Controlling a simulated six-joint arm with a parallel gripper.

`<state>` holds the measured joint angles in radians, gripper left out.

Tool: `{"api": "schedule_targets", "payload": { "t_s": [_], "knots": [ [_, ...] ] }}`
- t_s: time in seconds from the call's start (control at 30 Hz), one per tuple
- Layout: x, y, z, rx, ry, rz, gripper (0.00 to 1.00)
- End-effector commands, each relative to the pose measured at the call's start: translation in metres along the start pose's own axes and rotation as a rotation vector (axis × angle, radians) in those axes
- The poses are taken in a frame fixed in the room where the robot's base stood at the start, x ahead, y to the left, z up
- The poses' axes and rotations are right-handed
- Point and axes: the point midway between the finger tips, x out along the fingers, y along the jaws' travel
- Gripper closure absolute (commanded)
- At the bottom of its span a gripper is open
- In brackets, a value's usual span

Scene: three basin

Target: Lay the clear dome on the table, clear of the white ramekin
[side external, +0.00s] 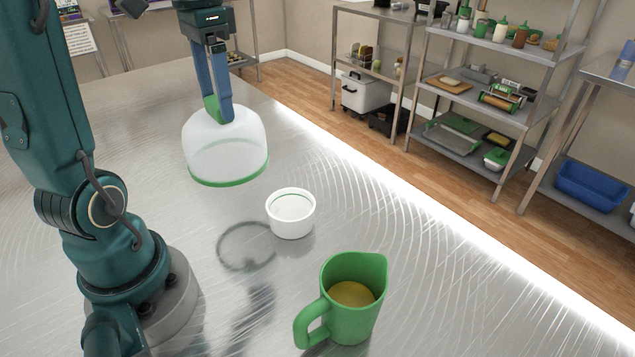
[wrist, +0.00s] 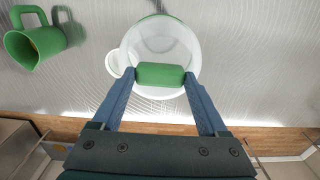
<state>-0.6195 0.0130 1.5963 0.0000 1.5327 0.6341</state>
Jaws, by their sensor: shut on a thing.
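The clear dome (side external: 222,150) has a green rim and a green knob, and hangs in the air above the metal table (side external: 400,270). My gripper (side external: 222,115) is shut on its green knob. In the wrist view the dome (wrist: 160,40) lies beyond the fingertips of my gripper (wrist: 160,78), with the green knob between them. The white ramekin (side external: 290,222) stands upright on the table, to the right of and nearer than the dome in the side view. In the wrist view the dome partly hides the ramekin (wrist: 112,63).
A green jug (side external: 350,310) with yellowish contents stands on the table near the front; it also shows in the wrist view (wrist: 36,40). The table has bare room behind and left of the dome. Its lit edge runs along the right.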

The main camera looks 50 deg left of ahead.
Motion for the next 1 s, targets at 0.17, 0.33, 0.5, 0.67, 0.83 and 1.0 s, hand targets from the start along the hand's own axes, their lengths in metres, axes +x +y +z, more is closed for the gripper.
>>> {"api": "schedule_targets", "payload": {
  "t_s": [0.17, 0.33, 0.5, 0.67, 0.83, 1.0],
  "knots": [
    [0.005, 0.024, -0.011, 0.121, -0.02, 0.014, 1.0],
    [0.017, 0.063, -0.029, 0.18, -0.032, 0.014, 1.0],
    [0.029, 0.094, -0.042, 0.127, -0.025, 0.006, 1.0],
    [0.031, 0.095, -0.047, 0.013, -0.004, 0.001, 1.0],
    [0.031, 0.095, -0.048, -0.017, 0.001, 0.0, 1.0],
    [0.031, 0.094, -0.048, -0.016, 0.001, 0.0, 1.0]
  ]
}}
